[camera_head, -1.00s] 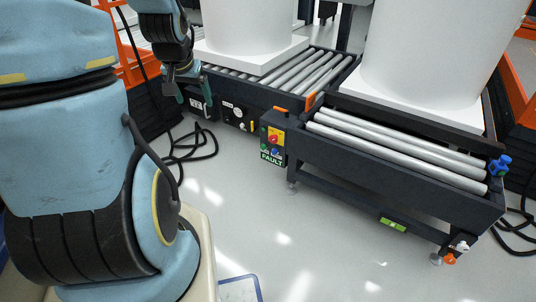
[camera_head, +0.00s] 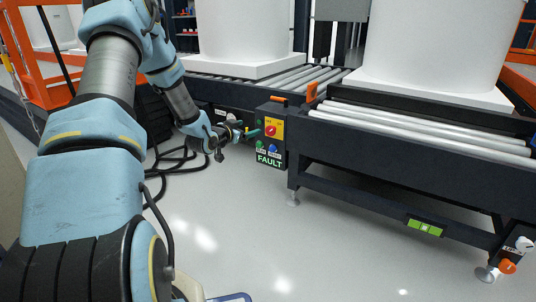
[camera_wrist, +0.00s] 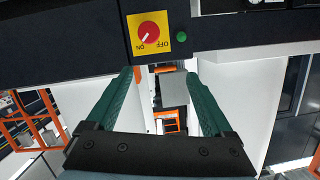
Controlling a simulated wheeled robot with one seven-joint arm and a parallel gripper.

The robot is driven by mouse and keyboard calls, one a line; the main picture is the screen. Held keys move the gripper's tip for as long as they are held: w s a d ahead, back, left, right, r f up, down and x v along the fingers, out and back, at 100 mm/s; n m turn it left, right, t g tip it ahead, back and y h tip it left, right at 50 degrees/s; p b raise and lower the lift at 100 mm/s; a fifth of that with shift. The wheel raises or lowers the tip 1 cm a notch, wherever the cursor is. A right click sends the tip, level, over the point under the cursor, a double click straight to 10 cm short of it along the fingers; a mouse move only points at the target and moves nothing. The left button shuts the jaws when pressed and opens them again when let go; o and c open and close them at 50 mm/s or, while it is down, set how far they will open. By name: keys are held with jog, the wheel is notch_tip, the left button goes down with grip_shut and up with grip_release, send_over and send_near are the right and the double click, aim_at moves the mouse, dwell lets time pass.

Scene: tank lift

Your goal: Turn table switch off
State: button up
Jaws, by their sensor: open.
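The table switch is a red rotary knob on a yellow plate (camera_head: 273,128), on the dark control box at the end of the front roller table. In the wrist view the red knob (camera_wrist: 149,32) shows up close with upside-down OFF and ON labels; its white mark seems to point toward ON. My gripper (camera_head: 251,132) is just left of the plate in the head view. In the wrist view my gripper (camera_wrist: 165,72) has its two green fingers wide apart with nothing between them, and the knob lies beyond the fingertips, not touched.
A green FAULT sign (camera_head: 269,160) and a blue button (camera_head: 273,149) sit below the switch. A green button (camera_wrist: 182,37) is beside the plate. An orange part (camera_head: 311,92) rises right of the box. White tanks (camera_head: 435,45) stand on the rollers. Black cables (camera_head: 178,160) lie on the floor.

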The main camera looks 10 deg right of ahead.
jog(key=t+h+b, duration=0.1)
jog(key=h+b, duration=0.1)
jog(key=b, duration=0.2)
send_near(270, 131)
jog(key=s+a, duration=0.1)
jog(key=a, duration=0.1)
jog(key=m, duration=0.1)
jog(key=shift+h, duration=0.3)
jog(key=b+x, duration=0.1)
jog(key=x, duration=0.2)
jog(key=b+x, duration=0.2)
jog(key=x, duration=0.1)
jog(key=b+x, duration=0.2)
jog(key=x, duration=0.1)
jog(key=shift+w+d+f, duration=0.1)
jog(key=shift+d+f, duration=0.15)
jog(key=shift+f, duration=0.1)
jog(key=shift+x, duration=0.8)
jog(key=shift+r, duration=0.15)
grip_shut()
